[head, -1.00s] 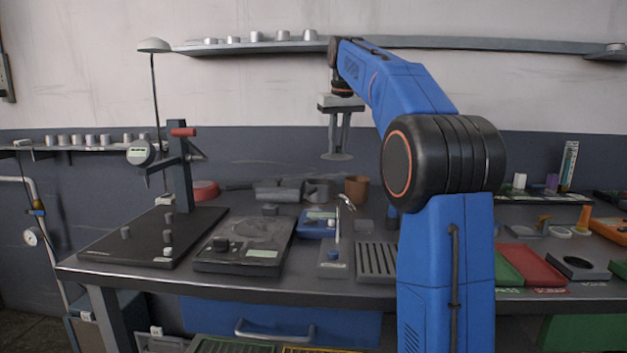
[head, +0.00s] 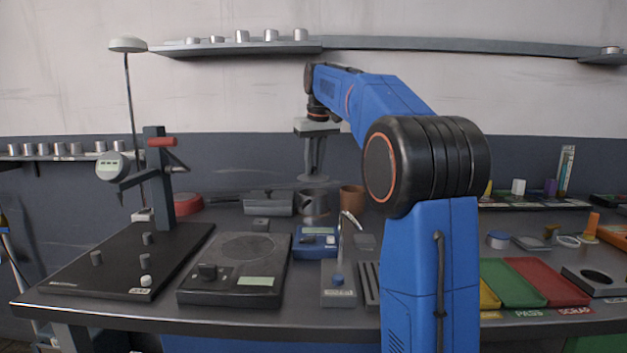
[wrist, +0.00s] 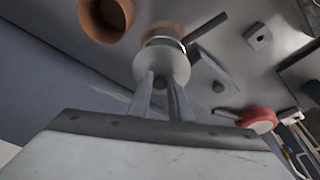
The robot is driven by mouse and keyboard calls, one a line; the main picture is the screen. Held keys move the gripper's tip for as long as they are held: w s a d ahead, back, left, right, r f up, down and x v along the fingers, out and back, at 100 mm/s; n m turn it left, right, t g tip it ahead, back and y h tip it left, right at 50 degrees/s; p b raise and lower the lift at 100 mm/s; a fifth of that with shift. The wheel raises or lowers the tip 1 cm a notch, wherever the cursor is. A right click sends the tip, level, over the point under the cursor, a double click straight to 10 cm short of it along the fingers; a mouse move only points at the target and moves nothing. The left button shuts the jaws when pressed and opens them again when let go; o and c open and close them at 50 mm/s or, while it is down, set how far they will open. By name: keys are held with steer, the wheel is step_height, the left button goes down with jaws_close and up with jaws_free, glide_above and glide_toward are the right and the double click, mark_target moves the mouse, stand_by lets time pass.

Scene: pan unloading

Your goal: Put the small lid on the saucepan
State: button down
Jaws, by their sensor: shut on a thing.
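My gripper (head: 313,172) is shut on the small lid (head: 313,178), a flat grey disc held level at the fingertips. The lid also shows in the wrist view (wrist: 168,66), between the fingertips. The grey saucepan (head: 315,208) stands on the bench, just below the lid in the head view. A small gap seems to separate lid and rim. In the wrist view the lid covers part of the saucepan, whose dark handle (wrist: 208,26) points up and right. The saucepan's inside is mostly hidden.
A brown pot (head: 352,199) stands close to the right of the saucepan. A blue device (head: 317,240) and a scale (head: 233,268) sit in front.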

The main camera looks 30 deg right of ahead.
mark_target(314, 175)
steer(key=shift+f, duration=2.15)
steer(key=shift+f, duration=0.1)
steer(key=c, duration=1.6)
jaws_free()
steer(key=shift+c, duration=0.2)
steer(key=v, duration=1.1)
steer(key=shift+d, duration=0.1)
steer(key=shift+s+r, duration=0.15)
steer(key=shift+r, duration=0.45)
